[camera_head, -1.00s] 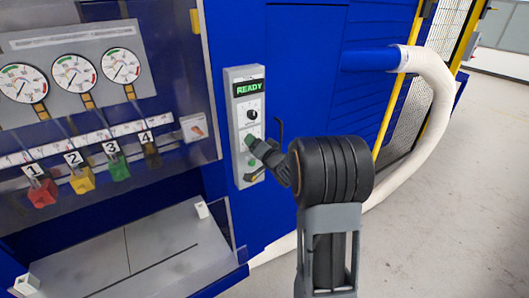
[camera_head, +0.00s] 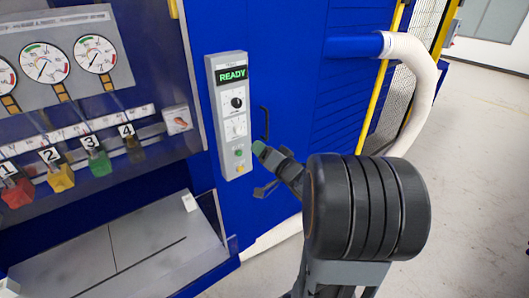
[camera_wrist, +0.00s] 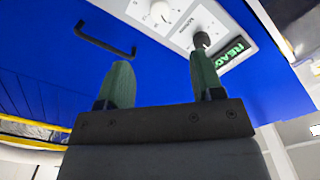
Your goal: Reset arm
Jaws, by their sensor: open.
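My gripper (camera_head: 262,168) is in front of the blue machine, just right of and below the grey control panel (camera_head: 229,115). In the wrist view my gripper (camera_wrist: 160,80) shows two green fingers spread apart with nothing between them. The control panel (camera_wrist: 190,20) is beyond the fingertips there, with its green READY display (camera_wrist: 233,52) and a black knob (camera_wrist: 201,40). In the head view the display (camera_head: 232,74) also reads READY. My dark arm fills the lower right and hides part of the machine and floor.
A black door handle (camera_head: 264,122) is close to my gripper. A white hose (camera_head: 420,90) and yellow frame post (camera_head: 375,105) stand to the right. A grey tray (camera_head: 110,262) lies at lower left, below numbered coloured valves. Grey floor is open at right.

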